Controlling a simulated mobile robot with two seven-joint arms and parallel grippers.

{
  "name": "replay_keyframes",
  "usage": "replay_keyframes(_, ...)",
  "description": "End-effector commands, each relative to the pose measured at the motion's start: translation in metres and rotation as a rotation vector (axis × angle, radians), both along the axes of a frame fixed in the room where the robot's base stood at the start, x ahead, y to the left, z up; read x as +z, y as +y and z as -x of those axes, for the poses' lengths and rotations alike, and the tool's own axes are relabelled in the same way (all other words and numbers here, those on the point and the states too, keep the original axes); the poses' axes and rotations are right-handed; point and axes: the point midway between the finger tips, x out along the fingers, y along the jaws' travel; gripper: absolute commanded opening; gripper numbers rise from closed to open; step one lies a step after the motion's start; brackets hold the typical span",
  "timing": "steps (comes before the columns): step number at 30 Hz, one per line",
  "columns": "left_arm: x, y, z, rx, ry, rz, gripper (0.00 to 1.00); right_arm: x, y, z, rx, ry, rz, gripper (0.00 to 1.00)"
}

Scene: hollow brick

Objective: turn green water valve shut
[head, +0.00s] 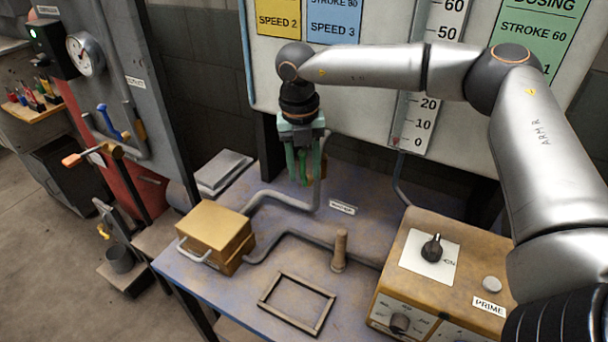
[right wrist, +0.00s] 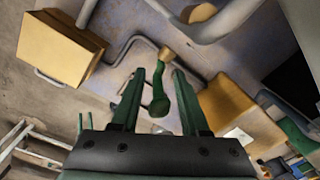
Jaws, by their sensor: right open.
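The green water valve (right wrist: 161,90) shows in the right wrist view as a curved green lever with a brass-coloured end. It lies between the two fingers of my right gripper (right wrist: 159,73), with gaps on both sides, so the jaws are open around it. In the head view my right gripper (head: 306,168) points down over the back of the workbench. There its green fingers mostly hide the valve, and a little green and brown shows between and beside them. I cannot tell how far the lever is turned. My left gripper is not in view.
The bench (head: 210,288) carries a yellow box (head: 217,226), grey pipes, an upright peg (head: 340,250), a flat frame (head: 297,303) and a control box (head: 440,255) with knobs. A blue lever (head: 108,121) and an orange lever (head: 85,157) stick out at the left panel.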

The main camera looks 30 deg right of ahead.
Motion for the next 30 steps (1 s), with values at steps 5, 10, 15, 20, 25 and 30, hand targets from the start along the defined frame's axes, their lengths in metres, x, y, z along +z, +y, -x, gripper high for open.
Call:
replay_keyframes(5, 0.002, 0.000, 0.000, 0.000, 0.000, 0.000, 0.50, -0.020, -0.001, 0.001, 0.000, 0.001, 0.000, 0.45)
replay_keyframes(10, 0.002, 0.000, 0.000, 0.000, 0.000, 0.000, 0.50, -0.026, -0.001, 0.001, 0.000, 0.000, -0.001, 0.45)
replay_keyframes(15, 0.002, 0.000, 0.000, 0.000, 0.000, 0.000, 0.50, -0.026, -0.001, 0.001, 0.001, -0.001, 0.000, 0.45)
replay_keyframes(20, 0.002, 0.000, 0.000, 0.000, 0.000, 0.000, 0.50, -0.026, -0.001, 0.001, 0.001, -0.001, 0.000, 0.31)
replay_keyframes(25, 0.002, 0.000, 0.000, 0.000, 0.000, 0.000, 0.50, -0.026, -0.001, 0.000, 0.001, -0.001, 0.000, 0.12)
replay_keyframes(30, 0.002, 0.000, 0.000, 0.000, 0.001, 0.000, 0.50, -0.026, -0.001, 0.000, 0.001, -0.001, 0.000, 0.00)
